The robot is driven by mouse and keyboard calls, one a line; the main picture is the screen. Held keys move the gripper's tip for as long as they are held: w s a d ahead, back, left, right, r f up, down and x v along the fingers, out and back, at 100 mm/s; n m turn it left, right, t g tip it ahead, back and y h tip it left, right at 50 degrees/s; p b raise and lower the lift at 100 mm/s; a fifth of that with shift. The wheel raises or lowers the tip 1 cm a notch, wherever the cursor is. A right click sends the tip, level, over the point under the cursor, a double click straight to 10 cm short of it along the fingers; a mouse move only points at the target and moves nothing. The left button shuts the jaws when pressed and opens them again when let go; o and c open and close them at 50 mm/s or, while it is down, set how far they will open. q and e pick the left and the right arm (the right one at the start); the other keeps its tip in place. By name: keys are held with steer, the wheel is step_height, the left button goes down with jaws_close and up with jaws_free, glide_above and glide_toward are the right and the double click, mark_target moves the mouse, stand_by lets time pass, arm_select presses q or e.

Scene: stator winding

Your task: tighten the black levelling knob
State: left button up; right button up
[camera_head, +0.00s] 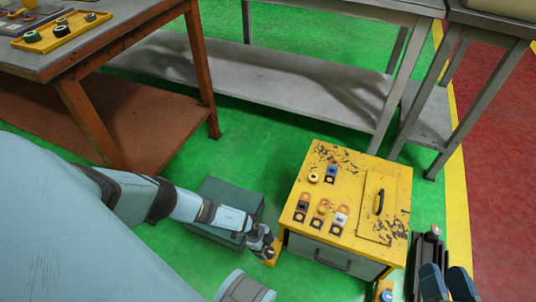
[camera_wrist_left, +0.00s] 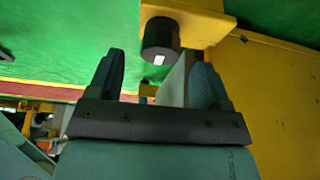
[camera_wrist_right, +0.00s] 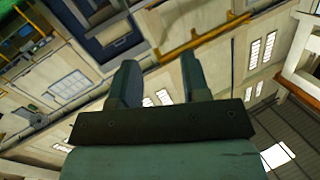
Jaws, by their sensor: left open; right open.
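The black levelling knob (camera_wrist_left: 160,38) hangs from a yellow bracket (camera_wrist_left: 185,15) in the left wrist view, with a small white mark on it. My left gripper (camera_wrist_left: 160,75) is open. The knob is ahead of its fingers, in line with the gap between them, and nothing is held. In the head view my left gripper (camera_head: 268,247) is low by the left foot of the yellow cabinet (camera_head: 345,182); the knob is hard to tell apart there. My right gripper (camera_head: 448,283) is open and empty at the lower right; its fingers also show in the right wrist view (camera_wrist_right: 160,85).
A dark green box (camera_head: 228,200) lies on the floor beneath my left arm, close to the cabinet. The cabinet top holds several small parts and a black handle (camera_head: 379,202). An orange-framed table (camera_head: 100,100) stands at the left, a grey bench (camera_head: 280,75) behind.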

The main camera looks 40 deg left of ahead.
mark_target(269, 250)
arm_select(q)
steer(key=shift+b+x, duration=0.8)
steer(key=shift+x, duration=0.65)
arm_select(e)
steer(key=shift+w+d+f+n, duration=0.25)
steer(key=shift+w+f+n, duration=0.25)
steer(key=shift+n, duration=0.1)
arm_select(q)
steer(key=c, duration=0.9)
steer(key=shift+c, duration=0.2)
steer(key=shift+m, duration=0.3)
steer(key=m+g, duration=0.2)
steer(key=m, duration=0.3)
steer(key=shift+w, duration=0.2)
steer(key=m+g+b, duration=0.1)
steer(key=m, duration=0.2)
steer(key=shift+d, duration=0.1)
steer(key=shift+w+m+g+y, duration=0.1)
steer(key=shift+m+g+y, duration=0.3)
steer(key=shift+m, duration=0.6)
arm_select(e)
steer(key=shift+w+d+f+n+t, duration=0.1)
steer(key=shift+w+d+n+t, duration=0.2)
steer(key=shift+n, duration=0.2)
arm_select(q)
steer(key=shift+m, duration=0.3)
arm_select(e)
steer(key=shift+w+a+r+y, duration=0.1)
steer(key=shift+w+r+y, duration=0.1)
steer(key=shift+r+y, duration=0.1)
